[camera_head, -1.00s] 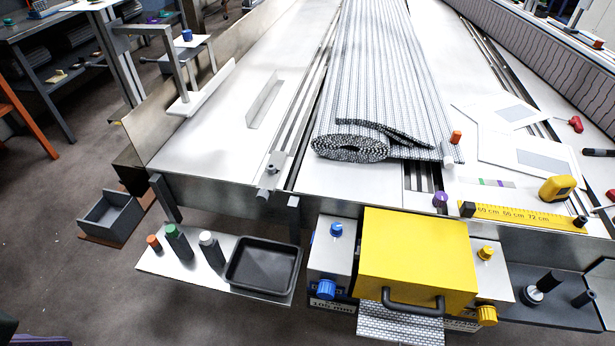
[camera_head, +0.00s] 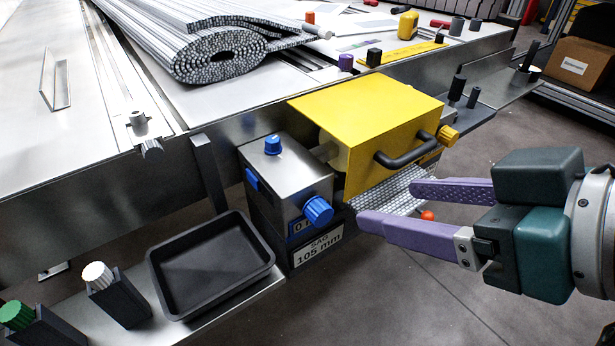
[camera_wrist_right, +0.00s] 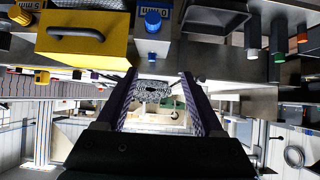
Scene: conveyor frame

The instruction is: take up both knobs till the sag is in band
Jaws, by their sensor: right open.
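A blue front knob (camera_head: 317,210) sits on the grey left housing, with a smaller blue knob (camera_head: 272,145) on top and a blue part on its side. A yellow knob (camera_head: 448,135) sits at the right end, past the yellow cover (camera_head: 365,115). The wrist view shows the blue knob (camera_wrist_right: 153,20) and yellow knob (camera_wrist_right: 42,77). My left gripper is out of view.
A black tray (camera_head: 210,265) and upright holders with a white-capped (camera_head: 97,275) and a green-capped (camera_head: 16,315) piece stand on the shelf at left. The cover's black handle (camera_head: 405,148) juts out above my fingers. A rolled mesh belt (camera_head: 215,65) lies on the bed. Floor at front right is clear.

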